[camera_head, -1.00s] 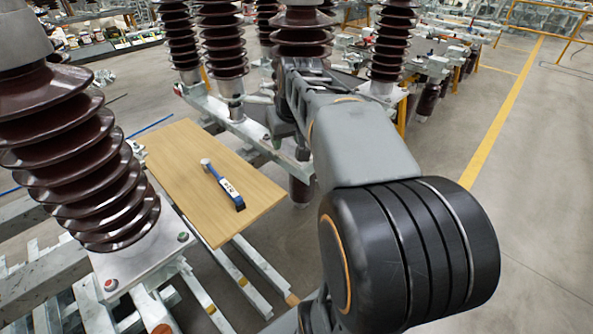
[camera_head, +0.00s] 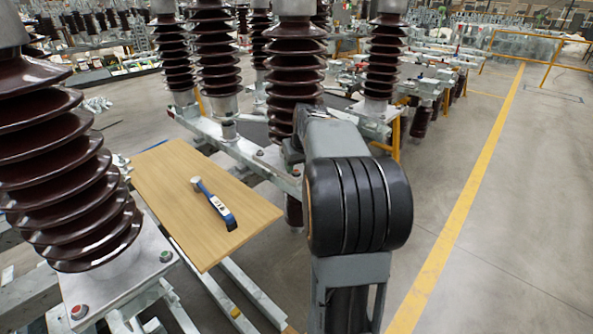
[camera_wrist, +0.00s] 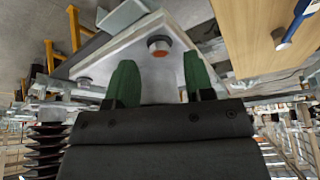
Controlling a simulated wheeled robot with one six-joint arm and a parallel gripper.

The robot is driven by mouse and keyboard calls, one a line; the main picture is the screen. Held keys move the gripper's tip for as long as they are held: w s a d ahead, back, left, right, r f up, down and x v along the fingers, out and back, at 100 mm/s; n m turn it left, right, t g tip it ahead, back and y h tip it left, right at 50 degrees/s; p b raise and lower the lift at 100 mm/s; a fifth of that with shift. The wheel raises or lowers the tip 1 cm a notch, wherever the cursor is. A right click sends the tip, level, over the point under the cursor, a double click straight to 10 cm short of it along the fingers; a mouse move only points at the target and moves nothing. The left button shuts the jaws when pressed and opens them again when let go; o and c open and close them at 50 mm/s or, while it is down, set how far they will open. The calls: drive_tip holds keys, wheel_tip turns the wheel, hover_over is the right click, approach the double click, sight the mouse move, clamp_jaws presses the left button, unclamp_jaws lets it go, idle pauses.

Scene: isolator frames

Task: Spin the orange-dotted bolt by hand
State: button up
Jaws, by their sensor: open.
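A bolt with an orange face (camera_wrist: 159,46) stands on a pale metal plate in the wrist view, just beyond my fingertips and roughly between them in the picture. My gripper (camera_wrist: 160,78) has two green fingers spread apart, with nothing between them. A gap seems to remain between the fingers and the bolt, but its depth is hard to tell. In the head view my arm hides the gripper and this bolt.
A wooden board (camera_head: 165,190) carries a blue-handled tool (camera_head: 214,205). A brown ribbed insulator (camera_head: 60,165) stands close at left, with green-dotted (camera_head: 166,256) and red-dotted (camera_head: 79,311) bolts on its base. More insulators (camera_head: 296,75) stand behind. Open floor lies at right.

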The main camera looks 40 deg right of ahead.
drive_tip(key=shift+x, duration=1.05)
clamp_jaws()
